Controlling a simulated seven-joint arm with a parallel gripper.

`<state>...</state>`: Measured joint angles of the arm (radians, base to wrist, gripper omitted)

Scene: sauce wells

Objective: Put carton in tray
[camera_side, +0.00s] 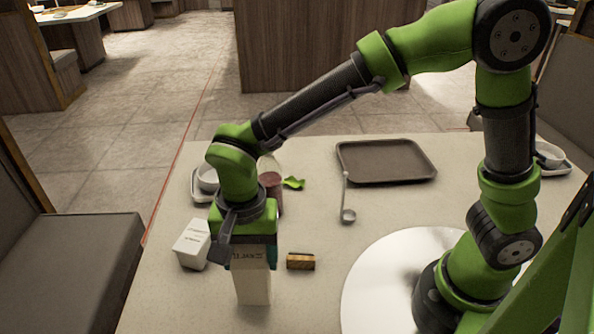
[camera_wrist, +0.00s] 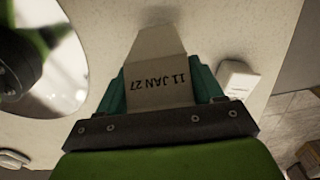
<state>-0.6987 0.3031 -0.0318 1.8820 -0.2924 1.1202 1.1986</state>
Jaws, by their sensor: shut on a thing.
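A pale cream carton (camera_side: 253,287) stands upright near the front of the table in the side view. Its upper part is between the fingers of my gripper (camera_side: 253,262), which is shut on it. In the wrist view the carton (camera_wrist: 159,72) shows dark print reading "11 JAN 27", with a teal finger of my gripper (camera_wrist: 160,92) on each side. I cannot tell whether the carton's base touches the table. The dark brown tray (camera_side: 386,181) lies flat and empty at the back of the table, to the right of the carton.
A white box (camera_side: 192,244) is just left of the carton; a small brown block (camera_side: 300,261) is to its right. A ladle (camera_side: 347,214) lies before the tray. A dark red cylinder (camera_side: 271,190), green item (camera_side: 293,183) and white cup (camera_side: 208,178) stand behind my gripper.

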